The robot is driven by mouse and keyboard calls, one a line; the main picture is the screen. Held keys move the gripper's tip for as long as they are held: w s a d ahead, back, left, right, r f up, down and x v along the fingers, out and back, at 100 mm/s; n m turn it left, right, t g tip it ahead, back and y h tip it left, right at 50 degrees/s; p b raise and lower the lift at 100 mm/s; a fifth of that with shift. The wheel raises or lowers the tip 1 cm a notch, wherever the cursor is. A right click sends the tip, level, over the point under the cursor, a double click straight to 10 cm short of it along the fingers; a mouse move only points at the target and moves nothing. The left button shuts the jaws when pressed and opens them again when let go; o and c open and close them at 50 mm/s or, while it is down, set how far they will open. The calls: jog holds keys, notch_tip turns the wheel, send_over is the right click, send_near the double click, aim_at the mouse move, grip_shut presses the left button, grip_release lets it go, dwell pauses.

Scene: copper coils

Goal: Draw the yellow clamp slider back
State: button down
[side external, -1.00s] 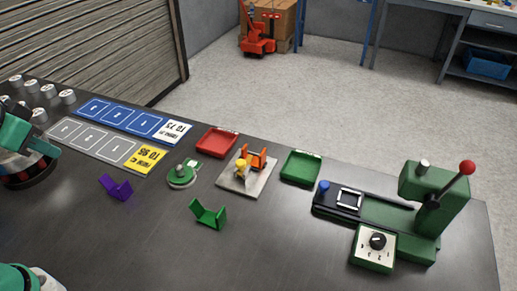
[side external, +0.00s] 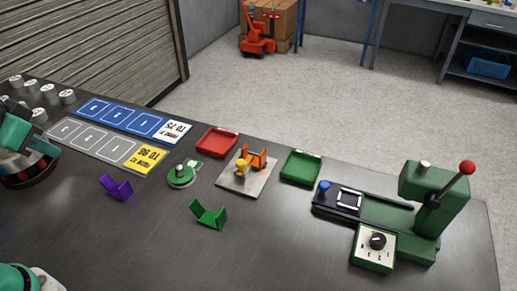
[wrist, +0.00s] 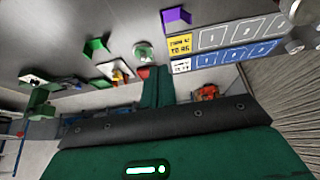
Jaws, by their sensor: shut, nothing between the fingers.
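The yellow clamp slider (side external: 241,167) sits beside the orange clamp jaws (side external: 259,158) on a light grey plate (side external: 233,184), near the middle of the bench. The clamp's small plate (wrist: 105,68) also shows in the wrist view, where the slider is too small to make out clearly. My gripper (wrist: 158,70) is shut and empty in the wrist view, with its two green fingers side by side. It is well apart from the clamp. In the side view only part of my arm shows at the left edge, and the fingertips cannot be made out.
A red tray (side external: 217,141) and a green tray (side external: 301,168) flank the clamp. A green bracket (side external: 209,214), a purple bracket (side external: 116,187) and a round green fixture (side external: 183,175) lie nearer my arm. A green press (side external: 435,200) stands at right. The front bench is clear.

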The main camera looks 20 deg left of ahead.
jog(key=c, duration=1.3)
grip_release()
jog(key=shift+w+r, duration=0.15)
jog(key=shift+w, duration=0.05)
jog(key=shift+o, duration=0.7)
jog(key=shift+w+d+r, duration=0.1)
jog(key=shift+w+d, duration=0.05)
jog(key=shift+w, duration=0.1)
jog(key=w+d+r+m+g, duration=0.1)
jog(key=w+d, duration=0.3)
jog(key=w, duration=0.4)
jog(key=w+d+m+g, duration=0.1)
jog(key=w+d+g, duration=0.1)
jog(key=w+d, duration=0.5)
jog(key=w+d+f+m+g, duration=0.1)
jog(key=w+d+f, duration=0.7)
jog(key=w+f, duration=0.1)
jog(key=w+d+f+m+g, duration=0.1)
jog(key=w+d+f, duration=0.3)
jog(key=w, duration=0.1)
jog(key=shift+d+f+m+g, duration=0.2)
jog(key=shift+f+m+g, duration=0.1)
jog(key=shift+f, duration=0.1)
